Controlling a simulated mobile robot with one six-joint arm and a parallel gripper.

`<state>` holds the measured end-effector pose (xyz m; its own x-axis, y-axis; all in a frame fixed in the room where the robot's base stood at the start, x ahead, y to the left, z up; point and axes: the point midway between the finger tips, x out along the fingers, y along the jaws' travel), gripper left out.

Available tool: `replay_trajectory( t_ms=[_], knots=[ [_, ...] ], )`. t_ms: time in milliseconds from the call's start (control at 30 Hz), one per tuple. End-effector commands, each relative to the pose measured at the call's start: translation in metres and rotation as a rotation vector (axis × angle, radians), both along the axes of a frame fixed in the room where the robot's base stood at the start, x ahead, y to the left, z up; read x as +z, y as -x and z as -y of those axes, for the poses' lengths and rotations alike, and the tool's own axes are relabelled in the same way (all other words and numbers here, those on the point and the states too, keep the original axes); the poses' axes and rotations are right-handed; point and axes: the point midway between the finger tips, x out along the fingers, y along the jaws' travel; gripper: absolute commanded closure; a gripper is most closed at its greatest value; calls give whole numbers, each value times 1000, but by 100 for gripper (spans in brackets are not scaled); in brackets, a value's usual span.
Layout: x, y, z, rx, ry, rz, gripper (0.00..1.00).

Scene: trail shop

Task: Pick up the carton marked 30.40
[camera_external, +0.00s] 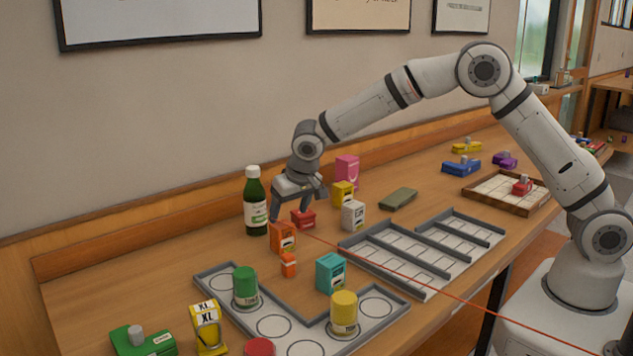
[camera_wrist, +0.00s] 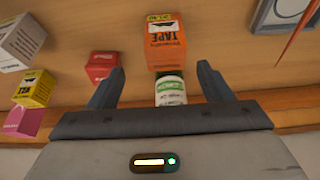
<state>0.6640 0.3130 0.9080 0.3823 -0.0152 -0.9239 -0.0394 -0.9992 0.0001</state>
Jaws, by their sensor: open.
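My gripper (camera_external: 298,206) is open and points down above the table, with no object held. In the wrist view its fingers (camera_wrist: 160,72) are spread. An orange carton (camera_external: 283,237) stands just below and in front of it. In the wrist view this orange carton (camera_wrist: 166,42) reads TAPE and lies ahead, between the lines of the fingers. Its top carries a small white number label, too small to read surely. A red carton (camera_external: 303,218), also in the wrist view (camera_wrist: 101,66), is beside the fingers. Other cartons are yellow (camera_external: 343,193), white (camera_external: 353,214), pink (camera_external: 347,171) and teal (camera_external: 331,272).
A green bottle (camera_external: 255,205) stands left of my gripper, near the wall. A small orange item (camera_external: 289,265) is in front of the orange carton. Grey trays (camera_external: 437,291) (camera_external: 226,319) lie to the front; cans stand in the left one. A yellow XL item (camera_external: 207,327) is front left.

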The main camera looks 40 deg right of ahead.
Motion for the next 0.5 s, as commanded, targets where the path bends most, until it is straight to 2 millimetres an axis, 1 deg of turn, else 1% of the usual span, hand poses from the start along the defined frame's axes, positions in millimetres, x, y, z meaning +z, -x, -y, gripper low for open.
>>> replay_trajectory(
  t_ms=[267,500],
  knots=[
    [-28,-11,-2,0,1,-1,27],
    [-60,-21,-8,-1,2,-2,27]
  ],
)
